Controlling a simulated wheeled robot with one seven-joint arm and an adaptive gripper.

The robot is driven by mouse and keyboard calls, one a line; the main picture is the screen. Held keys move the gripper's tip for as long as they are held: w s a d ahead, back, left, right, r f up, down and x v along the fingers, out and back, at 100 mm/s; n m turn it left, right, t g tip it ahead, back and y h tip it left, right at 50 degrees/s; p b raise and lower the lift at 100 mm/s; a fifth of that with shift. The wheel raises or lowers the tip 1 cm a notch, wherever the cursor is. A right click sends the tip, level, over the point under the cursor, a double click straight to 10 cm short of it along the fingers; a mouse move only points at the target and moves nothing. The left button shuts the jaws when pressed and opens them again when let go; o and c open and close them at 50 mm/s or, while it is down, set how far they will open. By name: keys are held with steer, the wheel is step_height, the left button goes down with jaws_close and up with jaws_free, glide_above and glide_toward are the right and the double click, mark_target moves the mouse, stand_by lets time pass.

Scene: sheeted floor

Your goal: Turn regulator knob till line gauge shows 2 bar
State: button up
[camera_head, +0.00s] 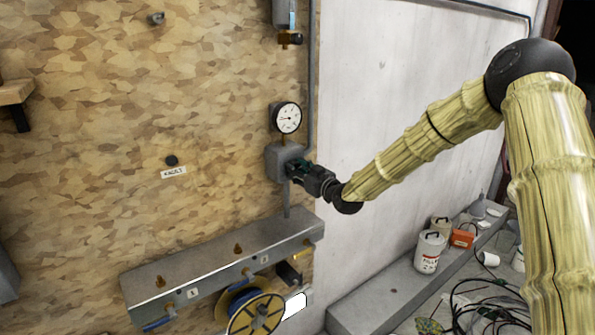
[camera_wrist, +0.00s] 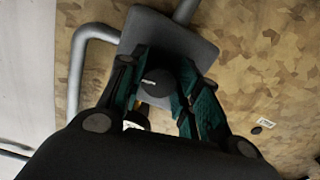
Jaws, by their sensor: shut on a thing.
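The regulator (camera_head: 284,158) is a grey box on the chipboard wall, with a pipe running down from it. The round white line gauge (camera_head: 287,117) sits just above it; its dark needle shows, but the scale is too small to read. My gripper (camera_head: 296,168) reaches in from the right at the regulator's front. In the wrist view my gripper (camera_wrist: 160,90) has its green-padded fingers on either side of the dark round regulator knob (camera_wrist: 158,80), shut on it. The grey regulator body (camera_wrist: 195,45) shows behind the knob. Part of the gauge is hidden by my gripper there.
A metal manifold rail (camera_head: 220,262) with blue-handled valves runs along the wall below. A yellow hose reel (camera_head: 256,314) hangs under it. A filter bowl (camera_head: 291,18) is above. Cans (camera_head: 429,252) and cables lie on the right. A small dark knob with a label (camera_head: 173,172) is left.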

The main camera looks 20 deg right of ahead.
steer(key=shift+f+m+b, duration=0.15)
steer(key=shift+m+b, duration=0.35)
steer(key=shift+b, duration=0.6)
steer(key=shift+r+m+b, duration=0.2)
steer(key=shift+m+b, duration=0.2)
steer(key=o, duration=1)
steer(key=v, duration=1.2)
steer(key=shift+d, duration=0.1)
